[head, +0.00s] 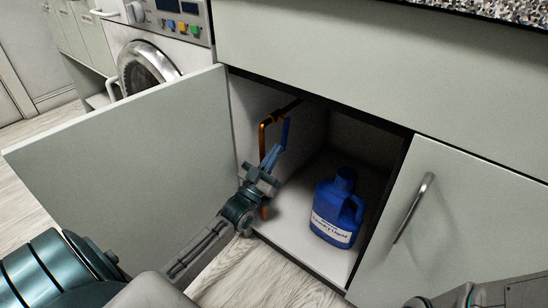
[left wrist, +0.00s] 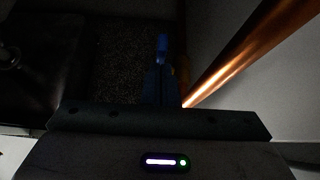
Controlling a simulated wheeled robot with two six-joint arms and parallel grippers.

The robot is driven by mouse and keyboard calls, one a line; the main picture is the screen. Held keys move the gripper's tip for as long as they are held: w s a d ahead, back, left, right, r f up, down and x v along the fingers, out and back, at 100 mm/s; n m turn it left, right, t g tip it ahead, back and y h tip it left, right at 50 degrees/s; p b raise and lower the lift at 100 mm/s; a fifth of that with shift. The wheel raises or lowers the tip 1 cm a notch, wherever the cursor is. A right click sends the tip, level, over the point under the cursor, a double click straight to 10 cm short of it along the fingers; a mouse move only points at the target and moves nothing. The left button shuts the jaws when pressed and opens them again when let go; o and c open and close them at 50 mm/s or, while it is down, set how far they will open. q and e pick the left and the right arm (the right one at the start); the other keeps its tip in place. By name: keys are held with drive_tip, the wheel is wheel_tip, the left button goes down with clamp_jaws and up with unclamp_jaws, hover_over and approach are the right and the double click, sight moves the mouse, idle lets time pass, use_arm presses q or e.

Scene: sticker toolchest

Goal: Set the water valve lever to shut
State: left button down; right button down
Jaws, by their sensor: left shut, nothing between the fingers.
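The blue water valve lever (head: 286,131) is on the copper pipe (head: 263,137) inside the open cabinet, at its left wall. It appears to hang roughly downward from the pipe. My left gripper (head: 277,150) is shut and empty, with its tips close to the lever's lower end; I cannot tell whether they touch. In the left wrist view the dark fingers (left wrist: 160,82) point at the blue lever (left wrist: 162,45), and the copper pipe (left wrist: 245,62) runs by on the right. The view is dark, and the valve body is hard to make out.
A blue laundry liquid bottle (head: 335,207) stands on the cabinet floor, right of my gripper. The open left door (head: 120,155) stands beside my left arm. The right door (head: 450,210) is closed. A washing machine (head: 150,60) is at the back left.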

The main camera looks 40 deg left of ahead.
use_arm(q)
drive_tip(key=shift+w+a+f+t+b, duration=0.1)
drive_tip(key=shift+w+t+b, duration=0.5)
drive_tip(key=shift+w+b, duration=0.4)
